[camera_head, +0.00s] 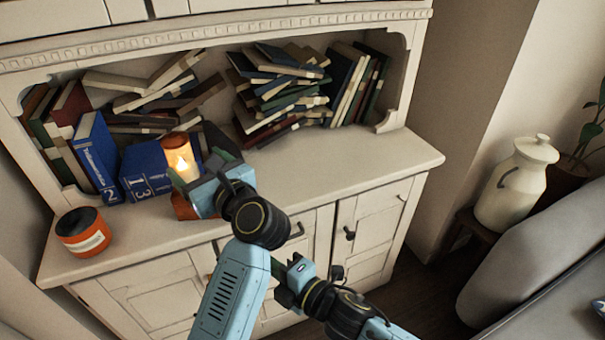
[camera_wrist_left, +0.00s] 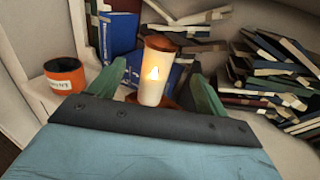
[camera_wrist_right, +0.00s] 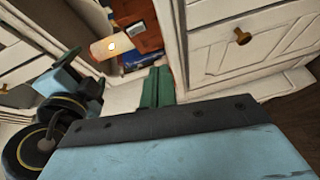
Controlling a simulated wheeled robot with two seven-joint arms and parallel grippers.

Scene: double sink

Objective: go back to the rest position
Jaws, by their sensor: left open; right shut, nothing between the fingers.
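My left gripper (camera_head: 200,165) is open at the cabinet's counter. A lit candle (camera_head: 181,160) in an orange-brown holder stands upright just beyond it. In the left wrist view the candle (camera_wrist_left: 153,78) shows between the two spread green fingers (camera_wrist_left: 157,92), with gaps on both sides; no contact is visible. My right gripper (camera_head: 279,266) is lower, in front of the cabinet doors. In the right wrist view its green fingers (camera_wrist_right: 158,86) are together and empty. The candle also shows there, tilted by the view (camera_wrist_right: 110,46).
A cream cabinet (camera_head: 340,165) holds several piled books (camera_head: 280,95). Blue volumes (camera_head: 97,155) stand behind the candle. An orange labelled pot (camera_head: 83,232) is at the counter's left end. A white milk can (camera_head: 516,182) stands at right. The counter's right part is clear.

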